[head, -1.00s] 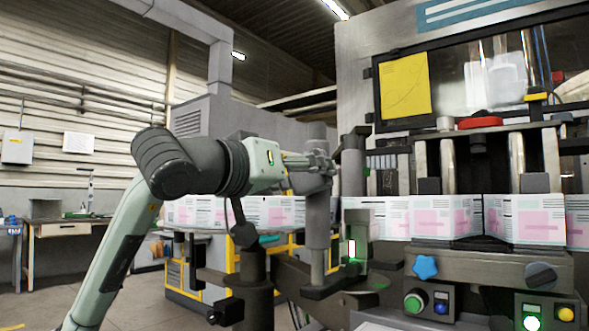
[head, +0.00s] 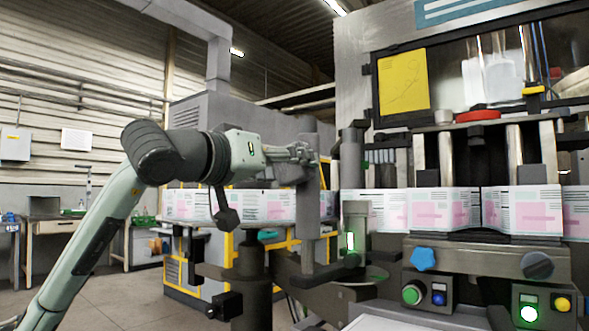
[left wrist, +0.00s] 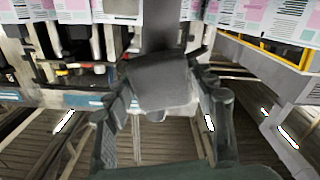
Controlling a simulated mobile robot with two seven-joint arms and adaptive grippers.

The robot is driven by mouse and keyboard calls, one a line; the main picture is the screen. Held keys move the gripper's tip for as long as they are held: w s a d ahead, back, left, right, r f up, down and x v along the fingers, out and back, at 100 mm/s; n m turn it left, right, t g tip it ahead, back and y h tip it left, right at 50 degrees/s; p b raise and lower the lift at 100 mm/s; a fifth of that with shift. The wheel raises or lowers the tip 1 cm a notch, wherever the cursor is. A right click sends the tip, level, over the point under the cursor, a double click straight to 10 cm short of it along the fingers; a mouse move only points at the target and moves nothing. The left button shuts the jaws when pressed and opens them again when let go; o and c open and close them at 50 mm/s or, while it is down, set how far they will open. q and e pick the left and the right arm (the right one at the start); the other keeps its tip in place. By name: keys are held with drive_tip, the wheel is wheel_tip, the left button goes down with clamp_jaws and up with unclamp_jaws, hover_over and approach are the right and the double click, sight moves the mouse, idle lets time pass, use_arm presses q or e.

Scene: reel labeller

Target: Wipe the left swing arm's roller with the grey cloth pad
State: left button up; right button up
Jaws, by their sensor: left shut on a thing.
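My left gripper (head: 306,157) is shut at the upper part of an upright grey roller (head: 308,222) on the left swing arm (head: 322,276). In the left wrist view the fingers of the gripper (left wrist: 163,88) stand on both sides of a dark grey block, which looks like the cloth pad (left wrist: 160,85). The dark upright roller (left wrist: 160,28) rises behind it. The pad appears to be against or very close to the roller; I cannot tell if they touch. In the head view the pad is hard to tell from the roller. My right gripper is not in view.
The printed label web (head: 430,211) runs behind the roller and across the machine. A control panel (head: 490,263) with knobs is at the lower right. Open floor lies at the left.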

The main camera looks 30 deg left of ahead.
use_arm(q)
drive_tip(key=shift+s+d+r+p, duration=0.1)
drive_tip(key=shift+d+r+p, duration=0.05)
drive_tip(key=shift+d+p, duration=0.35)
drive_tip(key=shift+s+d+r+p, duration=0.15)
drive_tip(key=shift+d+p, duration=0.15)
drive_tip(key=shift+d, duration=0.25)
drive_tip(key=shift+d+f+p, duration=0.15)
drive_tip(key=shift+d+p, duration=0.45)
drive_tip(key=shift+d, duration=0.45)
drive_tip(key=shift+a, duration=0.1)
drive_tip(key=shift+w+a+f+b, duration=0.1)
drive_tip(key=shift+a+f+b, duration=0.05)
drive_tip(key=shift+a+b, duration=0.35)
drive_tip(key=shift+w+a+b, duration=0.1)
drive_tip(key=shift+a+b, duration=0.2)
drive_tip(key=shift+a, duration=1.15)
drive_tip(key=shift+s+b, duration=0.45)
drive_tip(key=shift+s+a+b, duration=0.2)
drive_tip(key=shift+s+b, duration=0.55)
drive_tip(key=shift+s, duration=1.8)
